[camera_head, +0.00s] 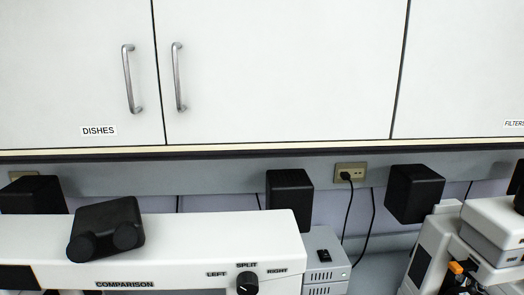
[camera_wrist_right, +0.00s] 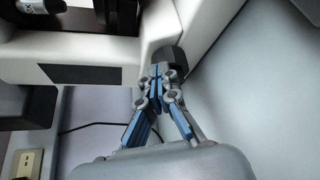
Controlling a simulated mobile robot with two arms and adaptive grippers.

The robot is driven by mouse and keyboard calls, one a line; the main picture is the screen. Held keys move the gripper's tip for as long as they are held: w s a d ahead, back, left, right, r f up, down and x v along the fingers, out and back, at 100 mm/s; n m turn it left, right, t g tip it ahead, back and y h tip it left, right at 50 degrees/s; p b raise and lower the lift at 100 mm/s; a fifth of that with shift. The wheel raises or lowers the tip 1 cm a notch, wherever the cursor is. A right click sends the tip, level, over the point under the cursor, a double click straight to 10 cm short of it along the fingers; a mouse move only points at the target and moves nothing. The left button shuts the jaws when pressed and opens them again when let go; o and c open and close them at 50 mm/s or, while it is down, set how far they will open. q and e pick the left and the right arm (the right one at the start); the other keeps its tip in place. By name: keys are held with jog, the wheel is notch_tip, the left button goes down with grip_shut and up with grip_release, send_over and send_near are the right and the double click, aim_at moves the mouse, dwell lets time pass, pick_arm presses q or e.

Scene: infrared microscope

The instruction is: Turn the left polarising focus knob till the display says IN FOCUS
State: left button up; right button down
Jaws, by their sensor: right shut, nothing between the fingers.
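In the right wrist view my right gripper (camera_wrist_right: 162,76) has its fingertips together, with nothing between them. The tips are right at a dark rounded knob (camera_wrist_right: 170,56) on the side of a white microscope body (camera_wrist_right: 100,50). I cannot tell whether they touch it, and no label shows that it is the left polarising focus knob. In the head view the white comparison bridge (camera_head: 190,235) carries a black eyepiece unit (camera_head: 106,228) and a LEFT/SPLIT/RIGHT selector knob (camera_head: 247,283). The focus display is not in view. My left gripper is in neither view.
Wall cabinets (camera_head: 270,70) hang above the bench. Black boxes (camera_head: 289,197) and a grey vented unit (camera_head: 325,262) stand behind the bridge. A power cord (camera_head: 348,215) hangs from a wall outlet (camera_head: 350,172). Another white instrument (camera_head: 480,245) stands at the right.

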jog(key=shift+s+f, duration=0.2)
jog(key=shift+f, duration=0.2)
jog(key=shift+s+f+b, duration=0.3)
jog(key=shift+f+b, duration=0.3)
jog(key=shift+b, duration=0.3)
jog(key=shift+s, duration=0.1)
dwell(0.3)
jog(key=shift+s+p, duration=0.2)
jog(key=shift+p, duration=0.15)
jog(key=shift+s+a+r, duration=0.1)
jog(key=shift+s+a, duration=0.05)
jog(key=shift+a, duration=1.35)
jog(key=shift+s+a, duration=0.15)
jog(key=shift+a, duration=1.3)
jog(key=shift+w+b, duration=0.1)
jog(key=shift+b, duration=0.25)
